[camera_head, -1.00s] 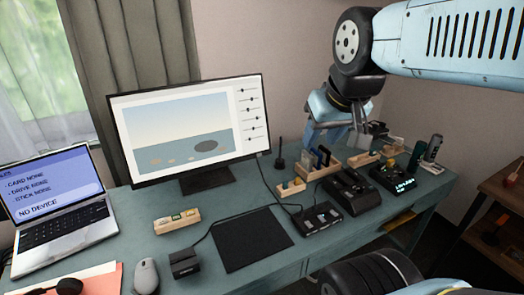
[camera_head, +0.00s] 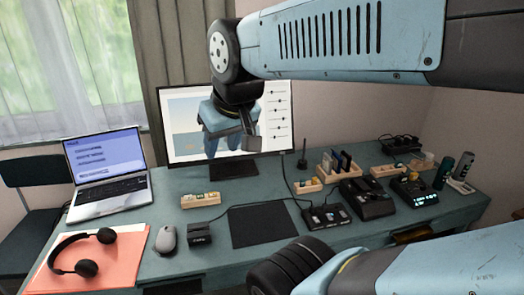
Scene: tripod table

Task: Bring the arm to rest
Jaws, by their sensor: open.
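My blue arm reaches in from the upper right, above the desk. My gripper (camera_head: 230,140) hangs at its end, pointing down, in front of the monitor (camera_head: 276,125). It is open, and I see nothing held in it. It covers much of the screen's middle and stays above the desk top (camera_head: 385,225). From this angle the gap between gripper and monitor is hard to judge. Another blue and black part of my body fills the lower right.
The laptop (camera_head: 105,170), headphones (camera_head: 85,260), mouse (camera_head: 166,239) and black mat (camera_head: 262,224) lie on the desk. A wooden rack (camera_head: 342,167), black devices (camera_head: 366,199) and upright bottles (camera_head: 462,168) crowd the right side. A window is at the upper left.

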